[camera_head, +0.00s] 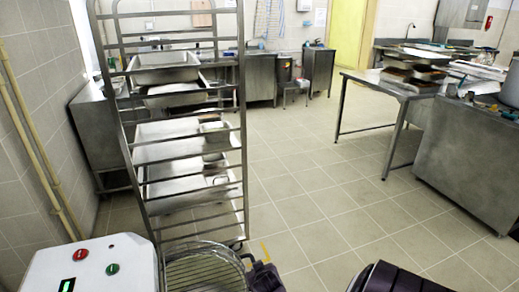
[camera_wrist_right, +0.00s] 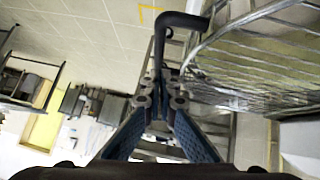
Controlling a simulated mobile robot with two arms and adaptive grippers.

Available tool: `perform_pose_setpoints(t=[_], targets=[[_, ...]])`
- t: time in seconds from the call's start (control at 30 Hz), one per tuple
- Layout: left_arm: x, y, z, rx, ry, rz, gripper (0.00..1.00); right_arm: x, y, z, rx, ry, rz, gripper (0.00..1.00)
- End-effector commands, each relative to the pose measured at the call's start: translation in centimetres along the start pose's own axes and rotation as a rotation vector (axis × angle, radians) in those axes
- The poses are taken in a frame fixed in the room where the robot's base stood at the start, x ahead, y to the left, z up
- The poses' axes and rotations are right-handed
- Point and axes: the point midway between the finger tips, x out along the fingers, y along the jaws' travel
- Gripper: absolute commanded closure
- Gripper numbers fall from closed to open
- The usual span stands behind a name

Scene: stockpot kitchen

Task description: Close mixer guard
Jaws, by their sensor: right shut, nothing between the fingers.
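The mixer's white top (camera_head: 90,268) with red and green buttons is at the lower left of the head view. Its wire guard (camera_head: 203,270) is beside it at the bottom edge, partly cut off. The guard also fills the upper right of the right wrist view (camera_wrist_right: 255,60). A dark bent handle bar (camera_wrist_right: 160,45) runs from the guard to just in front of my right fingertips. My right gripper (camera_wrist_right: 160,98) is shut and empty, its tips close to the handle; contact is unclear. It shows in the head view (camera_head: 258,268) right of the guard. My left gripper is out of view.
A tall metal rack (camera_head: 190,140) with trays stands just behind the mixer. A steel table (camera_head: 385,82) and a counter (camera_head: 465,150) stand at the right. The tiled floor between them is clear.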

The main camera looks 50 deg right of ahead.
Motion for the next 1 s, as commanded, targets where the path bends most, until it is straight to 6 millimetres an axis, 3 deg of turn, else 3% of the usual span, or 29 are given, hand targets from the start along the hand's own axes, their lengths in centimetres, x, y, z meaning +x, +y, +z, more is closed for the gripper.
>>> perform_pose_setpoints(t=[0.3,0.5,1.0], targets=[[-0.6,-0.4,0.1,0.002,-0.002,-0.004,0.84,-5.5,-0.1,0.2,0.001,0.001,0.0,1.0],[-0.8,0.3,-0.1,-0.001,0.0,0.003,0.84,-8.0,-0.2,0.1,0.0,0.001,0.0,1.0],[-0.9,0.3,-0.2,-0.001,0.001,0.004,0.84,-9.4,-0.5,0.0,-0.008,-0.002,-0.005,1.0]])
